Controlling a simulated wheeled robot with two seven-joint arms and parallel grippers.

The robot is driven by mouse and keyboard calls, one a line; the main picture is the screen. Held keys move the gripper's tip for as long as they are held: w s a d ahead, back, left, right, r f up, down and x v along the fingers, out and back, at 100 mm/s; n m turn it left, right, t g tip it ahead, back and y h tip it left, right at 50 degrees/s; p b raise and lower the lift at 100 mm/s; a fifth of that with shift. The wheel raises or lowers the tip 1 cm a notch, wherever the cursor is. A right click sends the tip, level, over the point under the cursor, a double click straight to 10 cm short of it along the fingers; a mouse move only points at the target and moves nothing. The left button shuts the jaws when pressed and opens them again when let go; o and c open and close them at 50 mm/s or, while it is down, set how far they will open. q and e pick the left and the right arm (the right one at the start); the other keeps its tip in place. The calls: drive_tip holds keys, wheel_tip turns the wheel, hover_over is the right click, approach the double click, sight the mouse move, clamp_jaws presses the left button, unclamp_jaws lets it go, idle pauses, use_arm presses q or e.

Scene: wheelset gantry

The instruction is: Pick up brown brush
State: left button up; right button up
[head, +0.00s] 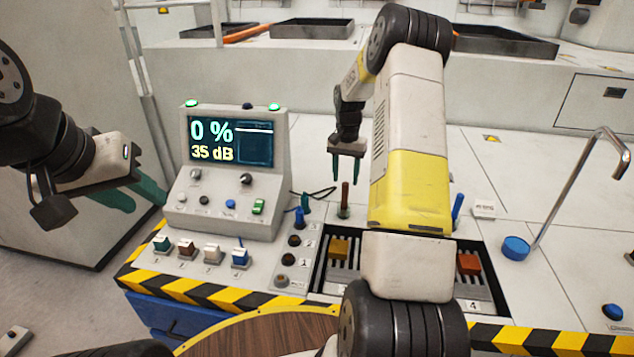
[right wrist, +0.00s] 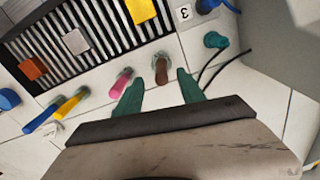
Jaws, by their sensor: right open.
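The brown brush (head: 345,195) stands upright in a holder on the bench, just below my right gripper in the head view. In the right wrist view the brown brush (right wrist: 161,70) shows between and slightly beyond the two green fingertips. My right gripper (head: 348,172) is open and empty, pointing down above the brush; its spread fingers (right wrist: 159,82) also show in the right wrist view. My left gripper (head: 138,200) is at the left, left of the display console, with its green fingers apart and nothing between them.
In the right wrist view, a pink-handled tool (right wrist: 121,82) stands beside the brush, with yellow (right wrist: 66,107) and blue ones further left. A slatted tray (right wrist: 100,45) holds coloured blocks. The display console (head: 235,165) stands left. A bent metal pipe (head: 575,190) rises at the right.

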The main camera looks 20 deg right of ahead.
sight(344, 203)
wheel_tip(344, 203, down, 3)
drive_tip(key=shift+w+r, duration=0.1)
drive_tip(key=shift+w, duration=0.05)
drive_tip(key=f, duration=0.5)
drive_tip(key=shift+w+d+f, duration=0.1)
drive_tip(key=shift+w+d, duration=0.15)
clamp_jaws()
